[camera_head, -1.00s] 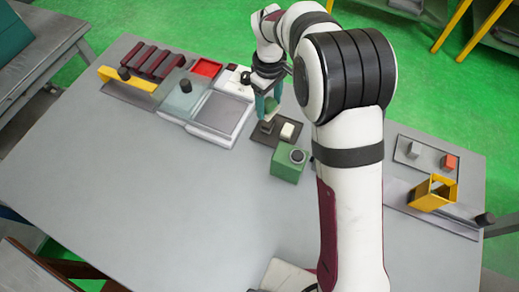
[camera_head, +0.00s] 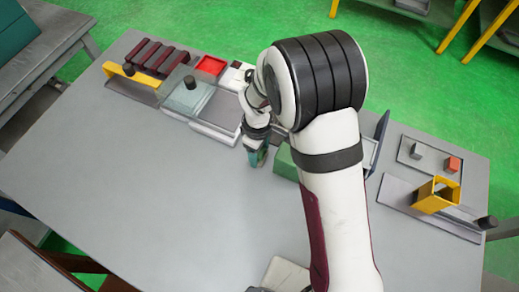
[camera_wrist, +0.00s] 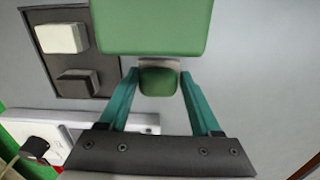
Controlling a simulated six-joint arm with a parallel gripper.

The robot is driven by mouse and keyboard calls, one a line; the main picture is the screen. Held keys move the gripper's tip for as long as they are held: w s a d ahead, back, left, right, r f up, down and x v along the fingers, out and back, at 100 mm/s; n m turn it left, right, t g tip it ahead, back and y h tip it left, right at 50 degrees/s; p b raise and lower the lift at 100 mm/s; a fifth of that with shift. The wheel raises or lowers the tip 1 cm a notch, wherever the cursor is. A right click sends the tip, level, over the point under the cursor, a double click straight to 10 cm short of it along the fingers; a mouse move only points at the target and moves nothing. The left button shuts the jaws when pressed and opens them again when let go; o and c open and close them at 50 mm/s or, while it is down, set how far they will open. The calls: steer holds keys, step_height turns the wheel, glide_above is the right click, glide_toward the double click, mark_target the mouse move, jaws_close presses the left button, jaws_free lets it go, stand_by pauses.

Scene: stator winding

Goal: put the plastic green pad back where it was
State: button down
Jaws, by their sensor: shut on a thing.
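The green pad (camera_wrist: 158,82), a small piece with a pale strip at its upper edge, sits between the teal fingers of my gripper (camera_wrist: 159,74) in the wrist view. The gripper is shut on it. In the head view my gripper (camera_head: 257,160) is low over the table, just left of a green box (camera_head: 284,163), which my arm partly covers. In the wrist view the green box (camera_wrist: 152,25) fills the top centre, right above the pad. I cannot tell whether the pad touches it.
A dark tray (camera_wrist: 97,62) with a white block (camera_wrist: 61,38) and a dark block (camera_wrist: 77,83) lies upper left in the wrist view. A red tray (camera_head: 210,66) and a yellow bracket (camera_head: 134,76) stand at the back left. The table's left front is clear.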

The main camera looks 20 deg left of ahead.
steer(key=shift+f, duration=0.1)
steer(key=shift+c, duration=0.4)
jaws_free()
step_height(320, 180, up, 12)
steer(key=s+d+r+m, duration=0.1)
steer(key=d+r+m, duration=0.45)
steer(key=d, duration=0.35)
steer(key=s+d+r+m+y, duration=0.2)
steer(key=s+d+r+m, duration=0.1)
steer(key=s+d+m, duration=1)
steer(key=s+m, duration=0.2)
steer(key=m, duration=0.2)
steer(key=shift+r, duration=0.15)
steer(key=shift+d, duration=0.1)
